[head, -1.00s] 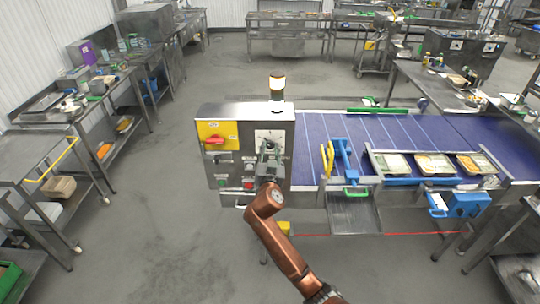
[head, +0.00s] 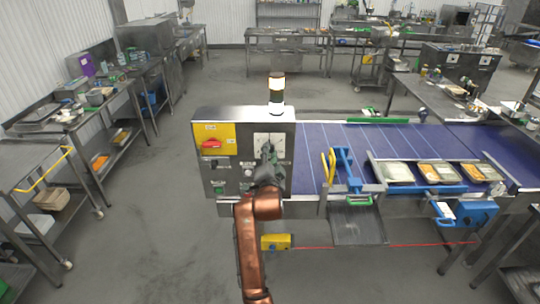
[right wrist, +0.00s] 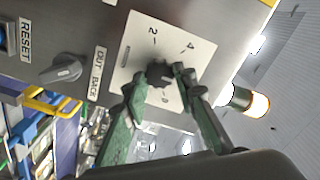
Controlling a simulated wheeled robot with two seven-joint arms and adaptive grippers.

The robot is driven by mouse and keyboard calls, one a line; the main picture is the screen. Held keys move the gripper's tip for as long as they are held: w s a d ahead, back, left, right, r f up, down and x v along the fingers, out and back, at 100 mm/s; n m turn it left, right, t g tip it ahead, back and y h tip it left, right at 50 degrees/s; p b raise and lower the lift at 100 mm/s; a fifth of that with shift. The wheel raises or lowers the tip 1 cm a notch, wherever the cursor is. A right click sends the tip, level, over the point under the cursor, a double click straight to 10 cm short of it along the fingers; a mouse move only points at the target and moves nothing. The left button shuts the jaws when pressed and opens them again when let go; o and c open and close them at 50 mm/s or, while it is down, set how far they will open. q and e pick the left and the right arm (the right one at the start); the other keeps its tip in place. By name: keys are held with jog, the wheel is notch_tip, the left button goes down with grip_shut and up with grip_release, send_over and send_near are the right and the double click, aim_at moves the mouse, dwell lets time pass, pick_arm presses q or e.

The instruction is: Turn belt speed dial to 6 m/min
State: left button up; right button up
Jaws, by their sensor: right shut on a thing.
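The belt speed dial (right wrist: 157,72) is a dark knob on a white scale plate (right wrist: 127,60) in the right wrist view. The figures 2 and 4 can be read on the plate; the other marks are partly hidden, and I cannot tell where the knob points. My right gripper (right wrist: 160,80) has its two greenish fingers on either side of the knob, shut on it. In the head view my right gripper (head: 268,158) is at the front of the grey control box (head: 228,178), covering the knob and part of the white plate (head: 282,140). My left gripper is not in view.
A red switch on a yellow plate (head: 226,132) sits left of the dial. In the wrist view, a grey selector knob (right wrist: 62,72) is beside it. A lit signal lamp (head: 277,88) stands on the box. The blue belt (head: 330,132) and food trays (head: 398,172) are to the right.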

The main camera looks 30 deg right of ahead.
jog(key=shift+m, duration=0.3)
jog(key=o, duration=1.2)
jog(key=shift+c, duration=0.2)
notch_tip(320, 180, up, 9)
jog(key=shift+a+r, duration=0.1)
jog(key=shift+a, duration=0.05)
jog(key=shift+d+r, duration=0.25)
jog(key=shift+r, duration=0.15)
jog(key=shift+a, duration=0.1)
